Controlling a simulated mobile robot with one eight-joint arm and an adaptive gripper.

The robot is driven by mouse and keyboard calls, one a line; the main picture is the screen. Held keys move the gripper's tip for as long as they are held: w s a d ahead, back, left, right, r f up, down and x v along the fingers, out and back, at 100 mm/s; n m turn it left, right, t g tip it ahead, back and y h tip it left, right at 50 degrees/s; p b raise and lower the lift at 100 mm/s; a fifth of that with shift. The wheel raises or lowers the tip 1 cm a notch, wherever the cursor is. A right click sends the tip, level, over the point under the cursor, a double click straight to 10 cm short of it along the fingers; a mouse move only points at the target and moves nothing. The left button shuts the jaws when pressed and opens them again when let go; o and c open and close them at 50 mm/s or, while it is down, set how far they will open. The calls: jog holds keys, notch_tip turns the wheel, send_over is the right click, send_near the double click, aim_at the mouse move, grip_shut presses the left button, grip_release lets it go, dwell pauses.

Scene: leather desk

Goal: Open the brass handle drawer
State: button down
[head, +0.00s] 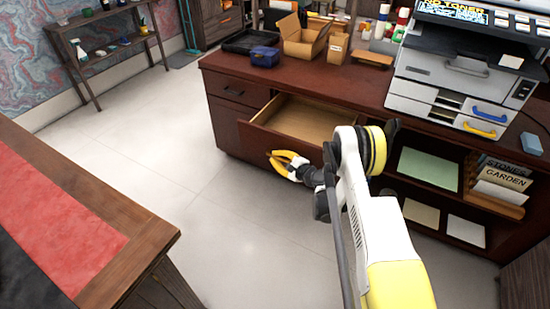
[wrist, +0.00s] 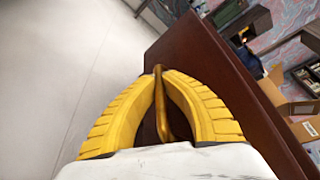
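The drawer (head: 305,118) in the dark red-brown desk is pulled out, and its empty-looking pale wood inside shows in the head view. My gripper (head: 271,158) is at the drawer's outer front, its yellow fingers pointing left. In the wrist view, the fingers of my gripper (wrist: 160,74) close in on both sides of the brass handle (wrist: 160,105), with their tips against it. The drawer front's edge (wrist: 215,65) runs beside the fingers. The handle is mostly hidden by my fingers in the head view.
A shut drawer (head: 238,88) is left of the open one. A wooden table (head: 140,240) stands at the left. The pale floor (head: 150,130) between is clear.

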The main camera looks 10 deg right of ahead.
jog(key=shift+w, duration=0.1)
jog(key=c, duration=1.5)
grip_release()
jog(key=shift+o, duration=0.2)
jog(key=shift+r, duration=0.1)
notch_tip(320, 180, up, 10)
jog(key=shift+f, duration=0.1)
